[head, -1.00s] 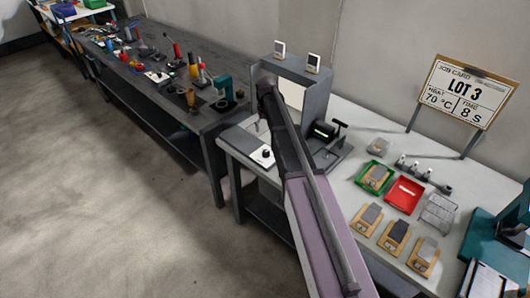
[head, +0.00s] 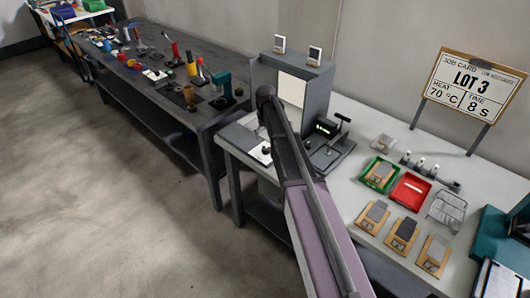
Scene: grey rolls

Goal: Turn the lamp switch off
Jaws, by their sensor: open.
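A grey open-fronted booth (head: 318,90) with a bright pale panel (head: 292,90) stands at the back of the white bench. Two small white upright plates with dark faces, a left one (head: 279,44) and a right one (head: 315,56), stand on its top. A small white box with a dark knob (head: 265,151) lies in front of the booth, partly behind my arm. I cannot tell which of these is the lamp switch. My arm rises from the bottom centre to a dark joint before the booth; my gripper is hidden behind it.
A dark device with a lever (head: 328,138) sits right of my arm. A job card (head: 472,88) stands behind. Floor at left is clear.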

